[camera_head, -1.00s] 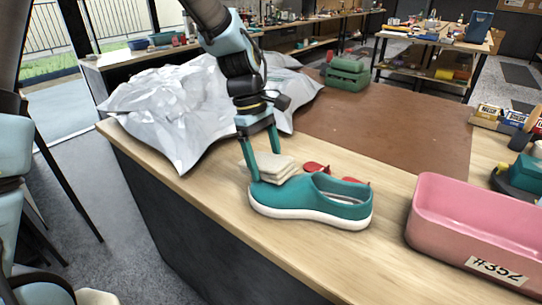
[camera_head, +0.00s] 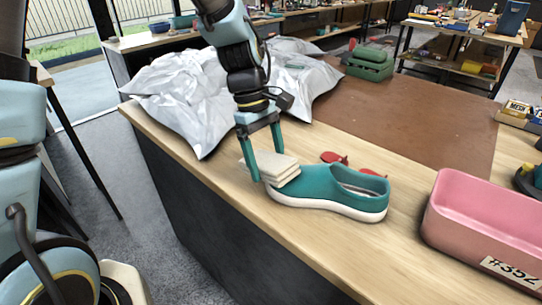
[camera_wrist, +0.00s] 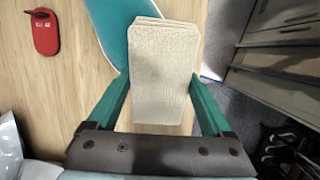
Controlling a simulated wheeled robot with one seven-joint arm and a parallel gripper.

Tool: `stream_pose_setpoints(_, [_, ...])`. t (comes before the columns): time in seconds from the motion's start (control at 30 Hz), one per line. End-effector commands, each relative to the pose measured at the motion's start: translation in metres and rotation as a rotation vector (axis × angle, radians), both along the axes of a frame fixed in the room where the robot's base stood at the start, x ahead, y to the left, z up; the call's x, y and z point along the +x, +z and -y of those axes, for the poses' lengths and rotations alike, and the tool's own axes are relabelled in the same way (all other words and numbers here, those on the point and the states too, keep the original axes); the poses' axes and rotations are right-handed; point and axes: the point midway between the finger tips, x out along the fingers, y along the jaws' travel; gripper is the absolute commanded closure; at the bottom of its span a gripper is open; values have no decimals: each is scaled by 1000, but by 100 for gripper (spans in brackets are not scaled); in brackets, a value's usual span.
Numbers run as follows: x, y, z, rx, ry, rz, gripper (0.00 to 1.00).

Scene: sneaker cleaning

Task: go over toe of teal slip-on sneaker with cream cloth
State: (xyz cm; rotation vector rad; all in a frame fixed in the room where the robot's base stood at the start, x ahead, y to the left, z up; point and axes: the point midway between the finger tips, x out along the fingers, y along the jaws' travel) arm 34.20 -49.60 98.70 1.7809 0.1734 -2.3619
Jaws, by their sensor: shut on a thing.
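The teal slip-on sneaker (camera_head: 335,191) with a white sole lies on the wooden table, toe to the left, in the head view. My gripper (camera_head: 267,160) is shut on the folded cream cloth (camera_head: 272,168), at the toe end of the sneaker. In the wrist view the cloth (camera_wrist: 162,75) sits between my teal fingers and hides part of the teal sneaker (camera_wrist: 112,25). The cloth overlaps the toe in both views; whether it touches cannot be told for certain.
A pink bin (camera_head: 482,225) labelled #352 stands right of the sneaker. Two red objects (camera_head: 335,157) lie behind it. A brown mat (camera_head: 430,120) and a green case (camera_head: 370,63) lie farther back. The table's front edge is close.

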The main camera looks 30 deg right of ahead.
Motion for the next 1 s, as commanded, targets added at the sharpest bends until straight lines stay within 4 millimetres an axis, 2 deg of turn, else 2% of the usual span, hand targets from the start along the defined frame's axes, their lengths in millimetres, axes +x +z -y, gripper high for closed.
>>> stream_pose_setpoints(0.17, [1, 0, 6, 0, -1, -2, 68])
stream_pose_setpoints(0.53, [9, 1, 36, -1, -2, -1, 68])
stream_pose_setpoints(0.77, [11, 1, 42, 1, 0, -1, 68])
stream_pose_setpoints(1.0, [16, 2, 61, 0, -1, -1, 68])
